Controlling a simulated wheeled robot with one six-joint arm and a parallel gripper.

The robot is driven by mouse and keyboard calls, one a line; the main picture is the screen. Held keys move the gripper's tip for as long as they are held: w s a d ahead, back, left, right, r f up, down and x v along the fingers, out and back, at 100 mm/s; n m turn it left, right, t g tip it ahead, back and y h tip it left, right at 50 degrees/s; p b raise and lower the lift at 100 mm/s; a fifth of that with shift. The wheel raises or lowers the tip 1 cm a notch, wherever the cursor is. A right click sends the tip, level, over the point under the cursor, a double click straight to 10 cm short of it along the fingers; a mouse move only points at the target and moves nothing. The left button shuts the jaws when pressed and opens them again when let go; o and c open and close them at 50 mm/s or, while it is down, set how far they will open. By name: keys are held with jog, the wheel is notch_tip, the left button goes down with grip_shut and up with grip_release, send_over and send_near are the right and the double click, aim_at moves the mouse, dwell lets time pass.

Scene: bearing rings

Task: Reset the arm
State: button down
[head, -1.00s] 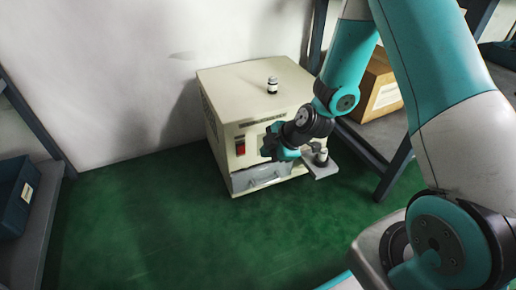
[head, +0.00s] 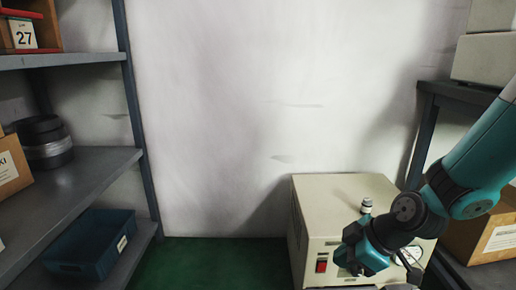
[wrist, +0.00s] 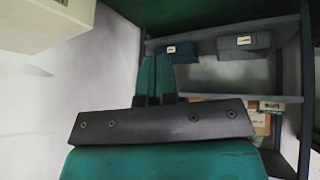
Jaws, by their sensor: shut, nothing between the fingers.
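My gripper (head: 347,262) is in front of the cream machine (head: 306,232), near the red switch on its face. In the wrist view its two teal fingers (wrist: 154,80) are together with nothing between them. A small dark-and-white part (head: 367,205) stands upright on top of the machine, just above and behind my gripper. My arm comes in from the right and hides part of the machine's front.
A grey shelf (head: 100,165) on the left holds dark stacked rings (head: 45,143), cardboard boxes and a blue bin (head: 92,243). A dark rack (head: 428,115) with a carton (head: 485,235) stands at the right. The wall between is bare.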

jog(key=s+a+r+m+g+h+p, duration=0.1)
jog(key=s+a+r+m+g+p, duration=0.15)
jog(key=s+r, duration=0.8)
jog(key=s+a+r+m+g+p, duration=0.2)
jog(key=s+r+m+p, duration=0.2)
jog(key=s+r, duration=0.65)
notch_tip(320, 180, up, 39)
jog(key=w+p, duration=0.2)
jog(key=p, duration=3.5)
jog(key=shift+d+f+p, duration=0.15)
jog(key=shift+d+p, duration=0.15)
jog(key=shift+p, duration=0.05)
jog(key=shift+m+t, duration=0.25)
jog(key=shift+a, duration=0.1)
